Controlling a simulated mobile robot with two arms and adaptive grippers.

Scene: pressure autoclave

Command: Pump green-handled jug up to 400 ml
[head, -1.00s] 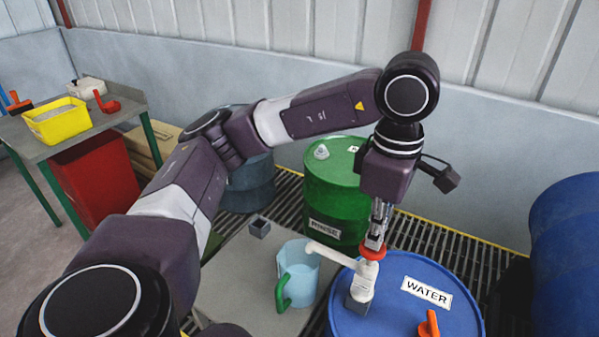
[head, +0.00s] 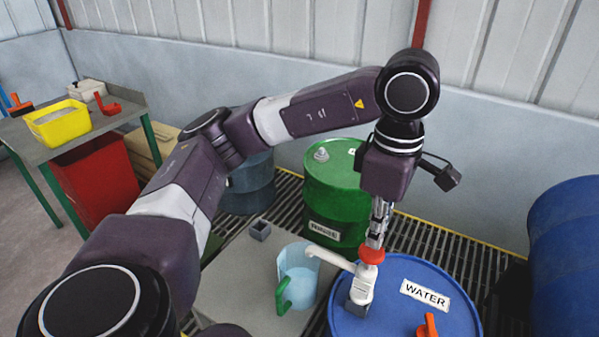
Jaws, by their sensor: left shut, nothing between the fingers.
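The translucent light-blue jug (head: 301,287) with a green handle (head: 283,297) stands upright on a grey surface, left of the blue WATER drum (head: 395,300). I cannot read its liquid level. On that drum stands a white pump (head: 361,288) with a red top (head: 371,256). Its white spout (head: 329,257) reaches left, with its tip above the jug's rim area. My left gripper (head: 375,240) is shut and empty, pointing down at the red top from above, and seems to touch it. My right gripper is out of view.
A green RINSE drum (head: 335,195) stands behind the jug. A small grey block (head: 260,229) lies behind left of the jug. An orange part (head: 428,326) sits on the WATER drum's front. Another blue drum (head: 570,245) stands at the right.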

